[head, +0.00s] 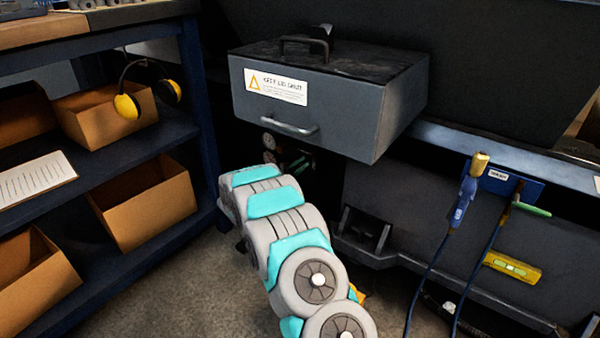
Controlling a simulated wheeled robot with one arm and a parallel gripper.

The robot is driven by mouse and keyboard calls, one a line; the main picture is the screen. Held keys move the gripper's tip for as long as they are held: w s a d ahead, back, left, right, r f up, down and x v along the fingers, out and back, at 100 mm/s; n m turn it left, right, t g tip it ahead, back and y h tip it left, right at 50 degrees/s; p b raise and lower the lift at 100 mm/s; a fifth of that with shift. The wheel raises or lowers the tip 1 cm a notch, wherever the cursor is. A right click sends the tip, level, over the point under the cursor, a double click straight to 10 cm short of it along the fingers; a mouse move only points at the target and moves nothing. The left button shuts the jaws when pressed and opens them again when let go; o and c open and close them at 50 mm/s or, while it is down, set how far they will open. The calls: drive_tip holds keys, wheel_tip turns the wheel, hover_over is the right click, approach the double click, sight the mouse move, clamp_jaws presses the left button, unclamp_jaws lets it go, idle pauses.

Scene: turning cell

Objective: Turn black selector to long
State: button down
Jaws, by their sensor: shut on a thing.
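I cannot make out the black selector; the space under the grey box is dark and partly covered by my arm. Two small round gauges (268,141) show in that space, with small green parts (298,163) to their right. My grey and turquoise arm rises from the bottom middle toward this dark space. My gripper is hidden beyond the arm, so its fingers and what they touch do not show.
The grey box (390,115) with a front handle (290,127) overhangs the dark space. A blue shelf rack (190,75) with cardboard bins (150,205) stands left. Cabled tools, including a blue-handled one (463,200), hang at right near a yellow level (512,267).

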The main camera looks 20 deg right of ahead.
drive_tip(key=shift+s+d+f+m+b, duration=0.1)
drive_tip(key=shift+f+m+b, duration=0.15)
drive_tip(key=shift+m+b, duration=0.95)
drive_tip(key=shift+s+d+f+m+b, duration=0.15)
drive_tip(key=shift+m+b, duration=0.4)
drive_tip(key=shift+m, duration=1.1)
drive_tip(key=shift+s+a+f+m+b, duration=0.1)
drive_tip(key=shift+f+m+b, duration=0.2)
drive_tip(key=shift+m+b, duration=0.9)
drive_tip(key=shift+d+m+p, duration=0.1)
drive_tip(key=shift+m+p, duration=0.2)
drive_tip(key=shift+m, duration=0.15)
drive_tip(key=c, duration=0.9)
unclamp_jaws()
drive_tip(key=shift+o, duration=0.2)
drive_tip(key=v, duration=0.7)
drive_tip(key=shift+s+a+p, duration=0.15)
drive_tip(key=shift+a+p, duration=0.25)
